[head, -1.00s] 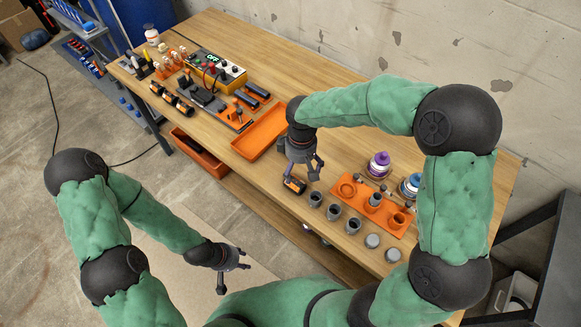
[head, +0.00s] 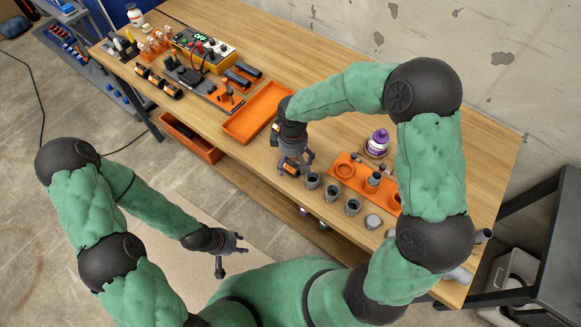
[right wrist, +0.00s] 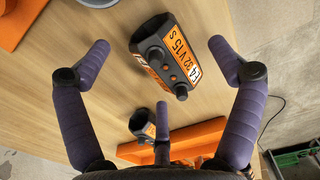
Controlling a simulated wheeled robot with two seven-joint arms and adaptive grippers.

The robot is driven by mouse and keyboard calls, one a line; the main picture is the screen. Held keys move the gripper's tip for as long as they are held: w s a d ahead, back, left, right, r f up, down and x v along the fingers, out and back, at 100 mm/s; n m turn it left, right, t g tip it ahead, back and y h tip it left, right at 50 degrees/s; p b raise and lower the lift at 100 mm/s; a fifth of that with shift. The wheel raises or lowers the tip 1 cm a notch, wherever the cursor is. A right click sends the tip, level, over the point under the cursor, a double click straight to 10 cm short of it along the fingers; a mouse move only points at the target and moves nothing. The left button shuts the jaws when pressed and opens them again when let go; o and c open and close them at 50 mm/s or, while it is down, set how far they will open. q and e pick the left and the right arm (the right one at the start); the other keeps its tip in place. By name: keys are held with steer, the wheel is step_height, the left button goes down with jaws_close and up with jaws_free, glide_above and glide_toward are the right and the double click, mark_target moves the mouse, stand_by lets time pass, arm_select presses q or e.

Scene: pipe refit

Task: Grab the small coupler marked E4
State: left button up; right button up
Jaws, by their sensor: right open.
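The small coupler marked E4 (right wrist: 152,62) is a dark grey block with an orange label reading "E4 32 V15 S". In the right wrist view it lies between the spread fingers of my right gripper (right wrist: 157,70), with visible gaps to them. In the head view the coupler (head: 289,168) is partly hidden under my right gripper (head: 294,166), near the table's front edge. My right gripper is open and holds nothing. My left gripper (head: 232,254) hangs in front of the table, with its fingers spread and nothing in them.
Several grey cups (head: 332,193) stand in a row right of the coupler. Behind them is an orange fixture tray (head: 345,170) and a purple bottle (head: 377,145). An empty orange tray (head: 229,129) lies to the left, with a meter (head: 204,50) and tools beyond it.

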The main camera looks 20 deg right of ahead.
steer(key=shift+f, duration=0.6)
steer(key=shift+c, duration=0.3)
steer(key=c, duration=1.2)
steer(key=shift+r, duration=0.1)
